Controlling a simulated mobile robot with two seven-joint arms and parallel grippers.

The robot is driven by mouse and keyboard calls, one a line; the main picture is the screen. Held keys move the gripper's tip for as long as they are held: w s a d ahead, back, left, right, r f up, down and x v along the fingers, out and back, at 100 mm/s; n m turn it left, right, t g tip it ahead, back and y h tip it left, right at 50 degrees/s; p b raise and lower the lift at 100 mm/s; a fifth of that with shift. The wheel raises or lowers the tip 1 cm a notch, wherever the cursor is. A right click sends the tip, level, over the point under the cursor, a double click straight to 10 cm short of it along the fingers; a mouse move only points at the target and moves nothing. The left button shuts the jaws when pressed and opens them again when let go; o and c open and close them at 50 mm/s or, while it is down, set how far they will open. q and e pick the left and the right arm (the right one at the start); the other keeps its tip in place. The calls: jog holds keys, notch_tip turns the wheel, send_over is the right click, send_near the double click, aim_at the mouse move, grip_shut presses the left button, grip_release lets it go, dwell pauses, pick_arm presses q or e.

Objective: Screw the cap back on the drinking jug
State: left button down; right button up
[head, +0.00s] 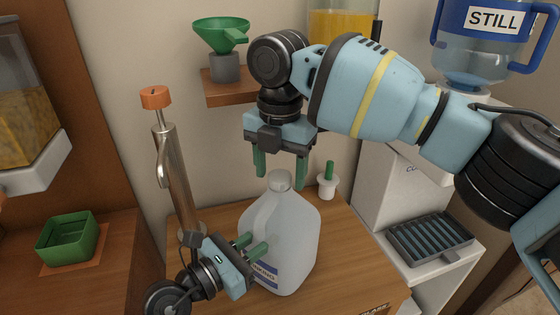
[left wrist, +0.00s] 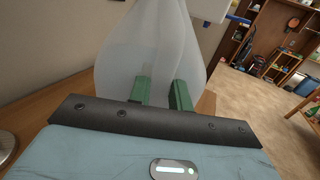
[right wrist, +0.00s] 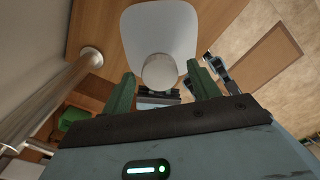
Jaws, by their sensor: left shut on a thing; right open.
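The drinking jug (head: 292,235), whitish and translucent with a blue label, stands upright on the wooden counter (head: 350,262). A pale round cap (head: 279,180) sits on its neck; I cannot tell how tightly. My left gripper (head: 251,245) is shut on the jug at its left side, seemingly at the handle. The left wrist view shows its green fingers (left wrist: 160,93) against the jug (left wrist: 150,50). My right gripper (head: 281,178) is open, pointing down over the jug. In the right wrist view the cap (right wrist: 160,72) lies between its spread fingers (right wrist: 163,88), with gaps on both sides.
A metal pump with an orange top (head: 156,97) stands left of the jug. A small white pot with a green stick (head: 327,185) is close behind it at the right. A green funnel (head: 221,35) is on a shelf above. A water dispenser with a drip tray (head: 430,236) is at the right.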

pick_arm(q)
jog(key=shift+f, duration=0.1)
pick_arm(e)
jog(key=shift+c, duration=0.2)
jog(key=c, duration=1.1)
